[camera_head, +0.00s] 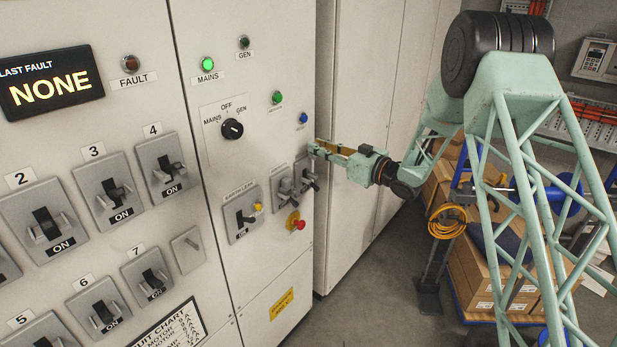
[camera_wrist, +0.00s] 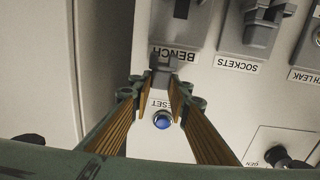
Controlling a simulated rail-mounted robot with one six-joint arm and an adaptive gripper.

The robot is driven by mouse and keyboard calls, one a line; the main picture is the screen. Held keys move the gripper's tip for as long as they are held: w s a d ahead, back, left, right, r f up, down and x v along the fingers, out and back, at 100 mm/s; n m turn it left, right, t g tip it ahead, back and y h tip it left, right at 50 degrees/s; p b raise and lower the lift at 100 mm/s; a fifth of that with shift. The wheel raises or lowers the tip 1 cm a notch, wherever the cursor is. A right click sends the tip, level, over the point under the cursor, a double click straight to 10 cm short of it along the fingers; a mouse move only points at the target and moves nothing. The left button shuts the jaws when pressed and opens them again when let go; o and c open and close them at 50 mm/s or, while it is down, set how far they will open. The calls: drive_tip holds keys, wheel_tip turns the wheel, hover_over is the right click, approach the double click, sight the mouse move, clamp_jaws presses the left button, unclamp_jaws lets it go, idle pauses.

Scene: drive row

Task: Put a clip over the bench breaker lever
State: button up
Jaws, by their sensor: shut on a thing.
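My gripper (camera_head: 318,150) is in front of the right side of the panel, above the bench breaker (camera_head: 306,174). The wrist view is upside down; there, my gripper (camera_wrist: 162,88) is shut on a small grey clip (camera_wrist: 161,73) between its fingertips. The clip overlaps part of the BENCH label in that picture. The bench breaker (camera_wrist: 160,32) is just beyond, with its dark lever (camera_wrist: 181,8) at the picture's top edge. The clip looks apart from the lever. The clip cannot be made out in the head view.
The sockets breaker (camera_wrist: 262,28) and earth leak switch (camera_head: 243,214) are beside the bench breaker. A blue reset button (camera_wrist: 162,120) shows between my fingers. A red knob on yellow (camera_head: 296,223) is below the breakers. A tall cabinet (camera_head: 360,110) is to the right.

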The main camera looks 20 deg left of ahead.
sight(312, 158)
drive_tip(key=shift+s+a+n+g, duration=0.15)
drive_tip(key=shift+s+a+g, duration=0.1)
drive_tip(key=shift+a, duration=0.3)
drive_tip(key=shift+s+a+n+g, duration=0.15)
drive_tip(key=shift+s+a+g, duration=0.1)
drive_tip(key=shift+a, duration=0.25)
drive_tip(key=shift+f, duration=0.1)
drive_tip(key=shift+f, duration=1.95)
drive_tip(key=shift+f, duration=0.1)
drive_tip(key=shift+f, duration=1.9)
drive_tip(key=shift+f, duration=0.2)
drive_tip(key=o, duration=0.9)
